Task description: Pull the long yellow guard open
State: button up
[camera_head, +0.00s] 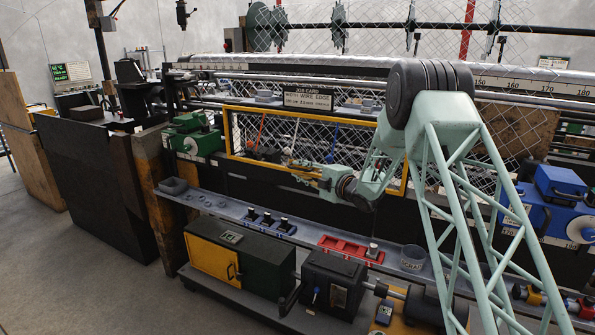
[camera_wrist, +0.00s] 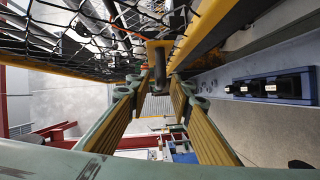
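The long yellow guard (camera_head: 228,132) is a yellow frame with wire mesh on the front of the machine, and its lower rail runs behind my arm in the head view. In the wrist view its yellow bar (camera_wrist: 208,38) crosses the top, with mesh to the left. A dark handle (camera_wrist: 158,66) on a yellow bracket hangs from it. My gripper (camera_wrist: 160,88) is open, with its two ridged fingers apart on either side of the handle's end. In the head view my gripper (camera_head: 296,166) is at the guard's lower middle, its fingertips small against the mesh.
A grey shelf (camera_head: 225,207) runs below the guard, with small black blocks (camera_head: 268,219) and a red tray (camera_head: 347,247) on it. The black blocks also show at right in the wrist view (camera_wrist: 270,87). A green vise-like machine (camera_head: 192,137) stands left of the guard.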

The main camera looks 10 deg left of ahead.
jog(key=shift+w+a, duration=0.4)
jog(key=shift+a, duration=0.05)
jog(key=shift+c, duration=0.5)
grip_shut()
jog(key=shift+a, duration=0.1)
